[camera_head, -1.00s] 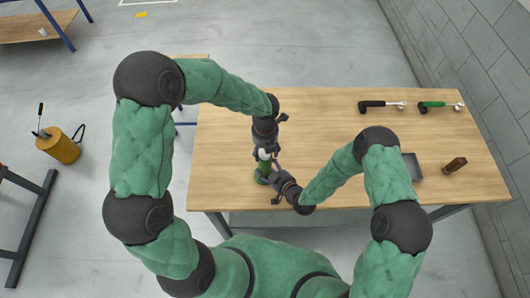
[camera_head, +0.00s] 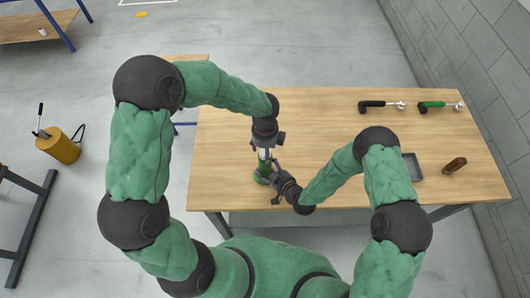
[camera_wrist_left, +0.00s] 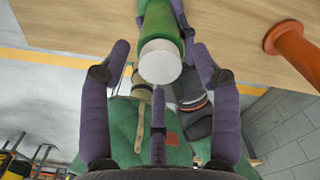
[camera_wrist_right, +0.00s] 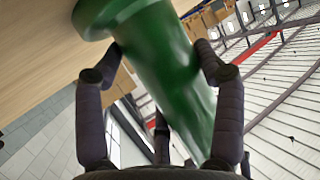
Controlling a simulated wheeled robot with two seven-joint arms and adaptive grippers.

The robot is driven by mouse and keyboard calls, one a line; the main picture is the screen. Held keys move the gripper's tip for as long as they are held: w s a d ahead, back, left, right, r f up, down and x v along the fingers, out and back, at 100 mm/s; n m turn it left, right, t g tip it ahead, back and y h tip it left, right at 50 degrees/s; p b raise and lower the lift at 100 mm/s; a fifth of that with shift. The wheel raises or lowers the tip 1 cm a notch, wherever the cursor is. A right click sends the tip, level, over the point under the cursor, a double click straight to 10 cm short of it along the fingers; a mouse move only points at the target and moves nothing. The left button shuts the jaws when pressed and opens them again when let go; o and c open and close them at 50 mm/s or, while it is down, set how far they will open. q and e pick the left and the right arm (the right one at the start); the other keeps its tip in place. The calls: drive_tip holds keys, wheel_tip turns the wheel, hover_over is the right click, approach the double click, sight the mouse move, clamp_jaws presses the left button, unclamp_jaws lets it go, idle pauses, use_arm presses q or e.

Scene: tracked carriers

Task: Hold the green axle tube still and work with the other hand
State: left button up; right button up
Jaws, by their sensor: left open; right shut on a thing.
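My left gripper (camera_head: 265,151) is over this top end. Its fingers are spread open on either side of the cap, with gaps visible. My right gripper (camera_head: 274,184) comes in from the right, low on the tube. The head view partly hides both sets of fingers.
A grey tray (camera_head: 411,166) and brown block (camera_head: 455,165) are at right. An orange flanged piece (camera_wrist_left: 290,42) shows in the left wrist view. The bench (camera_head: 320,120) middle is clear.

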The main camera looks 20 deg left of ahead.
use_arm(q)
drive_tip(key=n, duration=0.3)
drive_tip(key=shift+n, duration=0.3)
drive_tip(key=n, duration=0.7)
drive_tip(key=shift+n, duration=0.3)
drive_tip(key=n, duration=0.4)
drive_tip(key=c, duration=1)
drive_tip(key=shift+c, duration=0.2)
